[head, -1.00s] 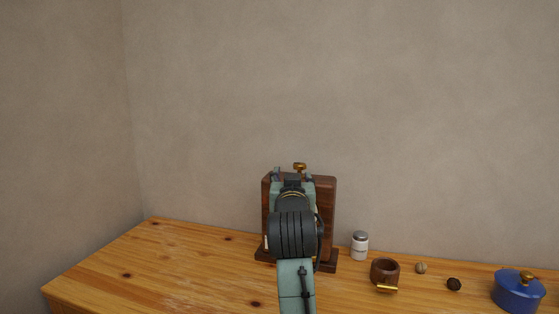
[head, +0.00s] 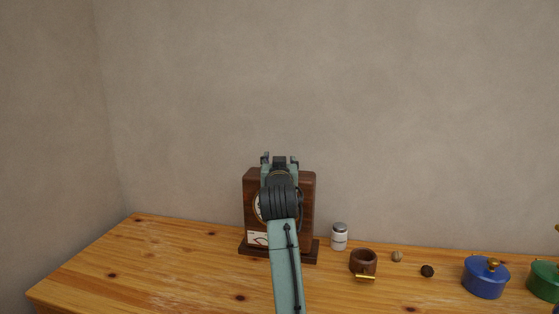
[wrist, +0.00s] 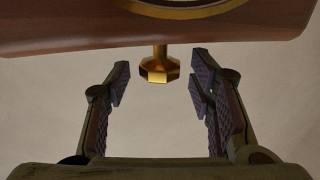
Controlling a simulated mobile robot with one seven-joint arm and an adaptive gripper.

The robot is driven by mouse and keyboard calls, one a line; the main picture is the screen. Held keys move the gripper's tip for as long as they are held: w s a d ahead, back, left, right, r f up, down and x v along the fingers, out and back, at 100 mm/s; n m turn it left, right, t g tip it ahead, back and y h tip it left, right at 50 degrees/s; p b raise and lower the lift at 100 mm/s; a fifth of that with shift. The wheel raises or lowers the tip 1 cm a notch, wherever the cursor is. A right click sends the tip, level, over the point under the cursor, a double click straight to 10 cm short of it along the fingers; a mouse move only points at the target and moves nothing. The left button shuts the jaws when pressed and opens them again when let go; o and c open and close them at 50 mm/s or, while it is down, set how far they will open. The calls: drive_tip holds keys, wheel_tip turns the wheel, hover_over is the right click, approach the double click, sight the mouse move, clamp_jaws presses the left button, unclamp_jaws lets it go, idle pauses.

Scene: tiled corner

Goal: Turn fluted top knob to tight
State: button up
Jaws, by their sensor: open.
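The brass fluted knob (wrist: 160,70) stands on a short stem from the top of a dark wooden case (wrist: 90,30). In the head view the case (head: 307,195) is upright on the table, with a pale dial partly hidden behind my arm. The knob is hidden there behind my gripper (head: 280,160). In the wrist view my gripper (wrist: 161,80) is open, one finger on each side of the knob. A gap shows on both sides, and neither finger appears to touch it.
On the wooden table (head: 150,265), right of the case, stand a white jar (head: 339,238), a brown cup (head: 363,260), two small round objects, a blue lidded pot (head: 485,280) and a green pot (head: 544,282). The table left of the case is clear.

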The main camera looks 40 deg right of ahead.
drive_tip(key=shift+c, duration=0.6)
drive_tip(key=c, duration=1)
